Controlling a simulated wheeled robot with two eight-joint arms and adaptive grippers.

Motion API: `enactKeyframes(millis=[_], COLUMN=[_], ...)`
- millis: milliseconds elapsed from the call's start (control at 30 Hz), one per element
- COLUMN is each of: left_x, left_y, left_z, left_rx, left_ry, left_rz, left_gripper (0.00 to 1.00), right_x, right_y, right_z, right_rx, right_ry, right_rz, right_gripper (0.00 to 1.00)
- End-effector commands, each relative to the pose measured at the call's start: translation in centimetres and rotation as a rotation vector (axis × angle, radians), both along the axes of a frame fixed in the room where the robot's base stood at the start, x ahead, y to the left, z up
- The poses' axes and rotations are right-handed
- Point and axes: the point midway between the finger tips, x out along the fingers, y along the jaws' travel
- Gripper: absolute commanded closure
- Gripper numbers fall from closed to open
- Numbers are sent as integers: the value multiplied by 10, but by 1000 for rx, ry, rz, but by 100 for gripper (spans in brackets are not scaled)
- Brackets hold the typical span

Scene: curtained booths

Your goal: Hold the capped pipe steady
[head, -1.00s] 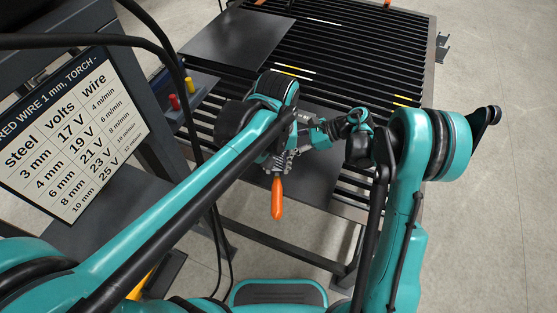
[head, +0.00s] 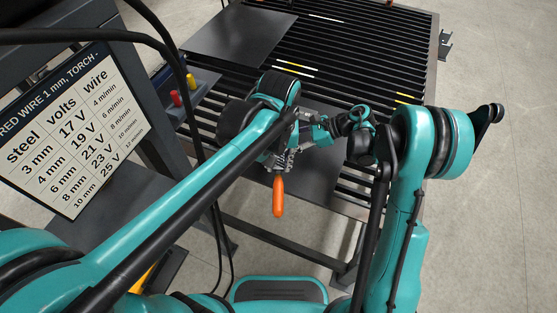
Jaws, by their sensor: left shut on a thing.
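My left gripper (head: 283,158) is low over the front edge of the slatted table, partly hidden by its own arm. It is shut on a tool with an orange handle (head: 278,196), which points down toward the front of the picture. The tool's upper end is hidden in the jaws. My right gripper (head: 318,131) reaches in from the right, close beside the left one. Its fingertips are too small and covered to show whether they are open. I cannot make out a capped pipe; the arms cover the spot between the grippers.
The black slatted table (head: 345,58) carries a dark plate (head: 240,38) at the back and another dark plate (head: 312,182) under my grippers. A chart of volts and wire speeds (head: 70,130) stands at left. Black cables (head: 216,235) hang nearby. Floor at right is clear.

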Motion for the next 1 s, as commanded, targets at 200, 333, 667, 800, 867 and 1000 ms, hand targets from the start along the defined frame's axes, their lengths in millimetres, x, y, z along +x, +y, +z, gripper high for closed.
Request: enactKeyframes(millis=[200, 333, 667, 800, 867, 1000], left_x=[0, 0, 22, 32, 35, 37], left_y=[0, 0, -9, -14, -15, -16], left_z=[-3, -4, -3, -3, -3, -4], left_rx=[0, 0, 0, 0, 0, 0], left_ry=[0, 0, 0, 0, 0, 0], left_rz=[0, 0, 0, 0, 0, 0], left_gripper=[96, 96, 96, 96, 96, 96], right_x=[0, 0, 0, 0, 0, 0], right_y=[0, 0, 0, 0, 0, 0], right_z=[0, 0, 0, 0, 0, 0], right_rx=[1, 1, 1, 1, 1, 1], right_ry=[0, 0, 0, 0, 0, 0], right_rz=[0, 0, 0, 0, 0, 0], right_gripper=[77, 77, 77, 77, 77, 77])
